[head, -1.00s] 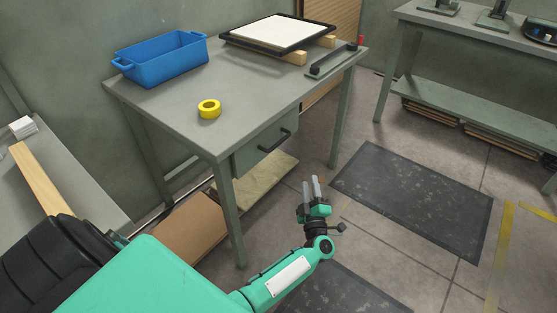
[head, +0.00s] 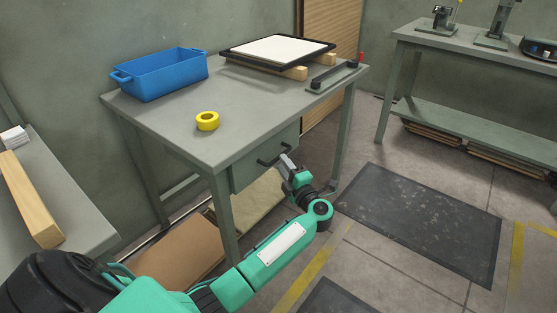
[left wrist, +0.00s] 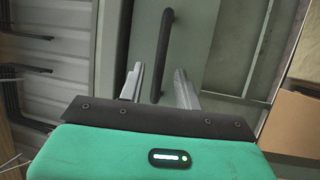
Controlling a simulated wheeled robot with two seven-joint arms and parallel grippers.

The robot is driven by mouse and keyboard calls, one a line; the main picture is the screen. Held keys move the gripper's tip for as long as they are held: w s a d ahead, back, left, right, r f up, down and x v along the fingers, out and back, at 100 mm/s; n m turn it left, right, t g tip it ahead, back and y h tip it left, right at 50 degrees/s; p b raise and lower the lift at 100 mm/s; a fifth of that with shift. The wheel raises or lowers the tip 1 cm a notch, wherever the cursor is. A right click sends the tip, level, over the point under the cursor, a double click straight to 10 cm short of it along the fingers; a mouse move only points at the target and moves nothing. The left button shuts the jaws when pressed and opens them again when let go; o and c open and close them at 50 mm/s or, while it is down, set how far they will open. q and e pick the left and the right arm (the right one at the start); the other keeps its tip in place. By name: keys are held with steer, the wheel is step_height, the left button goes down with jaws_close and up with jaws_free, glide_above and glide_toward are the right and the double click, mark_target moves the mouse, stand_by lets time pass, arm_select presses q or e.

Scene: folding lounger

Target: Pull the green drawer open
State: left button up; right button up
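The green drawer (head: 250,172) sits under the top of the grey-green table and looks closed. Its black bar handle (head: 270,158) runs across the front. My left gripper (head: 287,161) is at the right end of the handle in the head view. In the left wrist view, the handle (left wrist: 166,50) stands upright in the picture between the two open fingers (left wrist: 158,88), with a gap on both sides. The drawer front (left wrist: 190,38) lies behind it. My right gripper is not in view.
On the table (head: 165,118) stand a blue bin (head: 160,76), a yellow tape roll (head: 207,121), a framed white panel (head: 277,50) on wooden blocks and a bar with black knobs (head: 333,77). Dark mats (head: 420,220) lie on the floor to the right.

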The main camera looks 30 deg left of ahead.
arm_select(q)
steer(key=shift+x, duration=2.05)
jaws_close()
